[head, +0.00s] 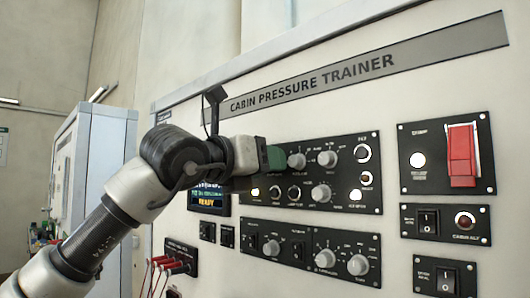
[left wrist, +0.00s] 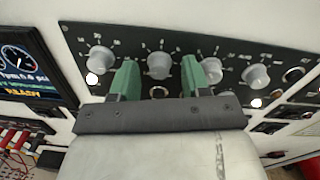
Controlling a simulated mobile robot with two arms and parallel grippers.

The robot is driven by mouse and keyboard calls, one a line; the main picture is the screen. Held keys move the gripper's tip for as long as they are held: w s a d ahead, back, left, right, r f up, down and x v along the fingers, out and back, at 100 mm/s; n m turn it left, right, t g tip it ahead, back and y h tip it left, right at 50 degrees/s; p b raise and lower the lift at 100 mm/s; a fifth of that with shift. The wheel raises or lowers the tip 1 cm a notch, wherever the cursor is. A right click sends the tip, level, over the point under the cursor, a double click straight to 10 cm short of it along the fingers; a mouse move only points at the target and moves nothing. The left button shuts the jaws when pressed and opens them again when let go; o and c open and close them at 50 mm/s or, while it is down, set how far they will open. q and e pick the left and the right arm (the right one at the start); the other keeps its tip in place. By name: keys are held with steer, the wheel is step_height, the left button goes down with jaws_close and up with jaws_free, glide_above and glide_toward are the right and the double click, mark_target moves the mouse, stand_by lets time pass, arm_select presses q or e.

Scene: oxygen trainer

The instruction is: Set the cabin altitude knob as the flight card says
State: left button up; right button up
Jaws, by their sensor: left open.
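The trainer's upper dark panel (head: 340,143) carries several grey knobs with labels too small to read, so I cannot tell which is the cabin altitude knob. My left gripper (head: 275,158) is at this panel's left end, with a grey knob (head: 297,160) just right of its green fingertips. In the left wrist view my left gripper (left wrist: 158,80) is open, and a grey knob (left wrist: 160,65) shows between the fingers. I cannot tell whether they touch it. No flight card can be made out. My right gripper is out of view.
A display (head: 208,198) reading READY is partly behind my left arm. A lower knob panel (head: 313,245), a red guarded switch (head: 461,155) and rocker switches (head: 428,221) are nearby. Red-topped plugs with cables (head: 172,265) are at lower left. A grey cabinet (head: 92,165) stands further left.

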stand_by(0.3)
arm_select(q)
steer(key=shift+w, duration=0.1)
jaws_close()
